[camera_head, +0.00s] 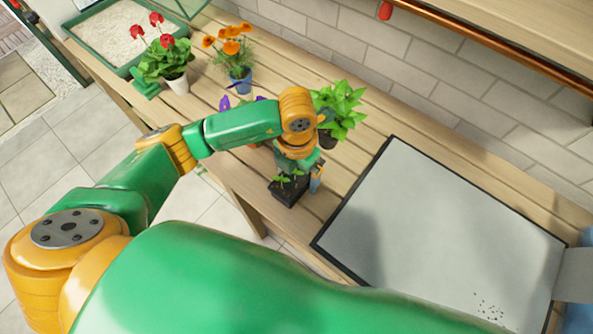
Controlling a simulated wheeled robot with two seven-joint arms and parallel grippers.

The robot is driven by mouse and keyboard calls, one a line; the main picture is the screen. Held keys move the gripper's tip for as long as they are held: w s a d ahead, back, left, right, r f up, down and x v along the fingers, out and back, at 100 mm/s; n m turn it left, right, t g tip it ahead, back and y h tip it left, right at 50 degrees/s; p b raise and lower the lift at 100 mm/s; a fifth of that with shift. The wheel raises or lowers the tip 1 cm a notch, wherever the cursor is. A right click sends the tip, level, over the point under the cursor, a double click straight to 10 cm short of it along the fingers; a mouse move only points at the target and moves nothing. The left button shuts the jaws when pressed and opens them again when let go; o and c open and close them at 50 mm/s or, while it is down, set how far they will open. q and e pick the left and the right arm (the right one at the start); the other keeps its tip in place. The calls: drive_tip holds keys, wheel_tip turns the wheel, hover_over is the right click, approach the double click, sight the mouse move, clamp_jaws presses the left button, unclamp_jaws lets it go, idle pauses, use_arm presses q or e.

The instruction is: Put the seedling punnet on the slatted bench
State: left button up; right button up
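The seedling punnet (287,190), a small black tray with green seedlings, is over the slatted bench (222,137) near its front edge. I cannot tell whether it rests on the slats or is held just above them. My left gripper (302,180) points down right at the punnet, with one finger showing at its right side. The other finger is hidden, so its opening does not show. My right gripper is not in view.
A large grey tray (440,230) with a black rim lies right of the punnet. A leafy green plant (340,108) stands behind my gripper. Red flowers (165,60), orange flowers (236,62) and a green gravel tray (110,35) are farther left. A tiled wall runs behind.

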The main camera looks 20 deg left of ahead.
sight(297, 174)
use_arm(q)
wheel_tip(297, 174, up, 12)
drive_tip(key=shift+r, duration=0.15)
idle(0.6)
